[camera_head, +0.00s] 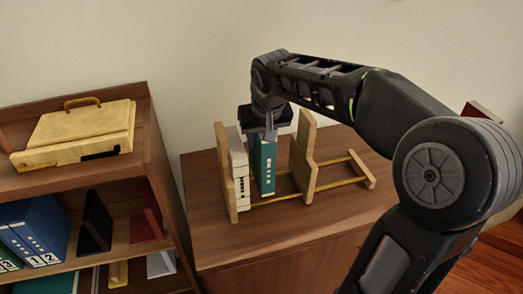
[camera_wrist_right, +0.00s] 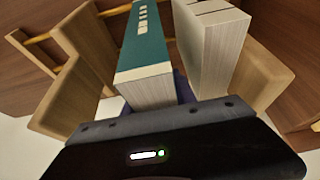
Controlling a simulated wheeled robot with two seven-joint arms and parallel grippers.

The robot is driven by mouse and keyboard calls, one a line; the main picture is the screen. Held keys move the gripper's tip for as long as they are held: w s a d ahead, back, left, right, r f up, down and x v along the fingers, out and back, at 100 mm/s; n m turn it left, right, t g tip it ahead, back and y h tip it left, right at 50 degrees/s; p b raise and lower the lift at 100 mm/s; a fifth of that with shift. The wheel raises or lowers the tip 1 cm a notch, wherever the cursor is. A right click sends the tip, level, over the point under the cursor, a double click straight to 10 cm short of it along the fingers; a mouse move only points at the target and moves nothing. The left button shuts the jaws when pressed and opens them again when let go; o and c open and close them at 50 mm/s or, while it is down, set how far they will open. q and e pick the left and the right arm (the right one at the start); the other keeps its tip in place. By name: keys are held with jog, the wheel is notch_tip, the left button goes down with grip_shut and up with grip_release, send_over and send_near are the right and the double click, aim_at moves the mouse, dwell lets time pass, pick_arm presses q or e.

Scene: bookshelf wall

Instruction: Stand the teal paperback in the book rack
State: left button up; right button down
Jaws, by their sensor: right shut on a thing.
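The teal paperback (camera_head: 267,168) is upright inside the wooden book rack (camera_head: 300,165), between cream-coloured books (camera_head: 239,170) and the rack's middle panel. My right gripper (camera_head: 264,128) is above it, shut on its top edge. The right wrist view shows the teal cover (camera_wrist_right: 147,42) and pale page block, with a gap to the cream books (camera_wrist_right: 208,45). The paperback's lower end is close to the rack's front rail; I cannot tell whether it touches the base. My left gripper is not in view.
The rack stands on a brown wooden cabinet (camera_head: 225,243). A bookshelf (camera_head: 155,150) at the left holds a yellow case (camera_head: 80,133), blue binders (camera_head: 35,232) and other books. The rack's right part is empty, and the cabinet top in front is clear.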

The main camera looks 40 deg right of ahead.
jog(key=shift+f, duration=1.8)
jog(key=shift+f, duration=0.15)
jog(key=c, duration=1)
grip_release()
jog(key=v, duration=1.2)
jog(key=shift+r, duration=0.2)
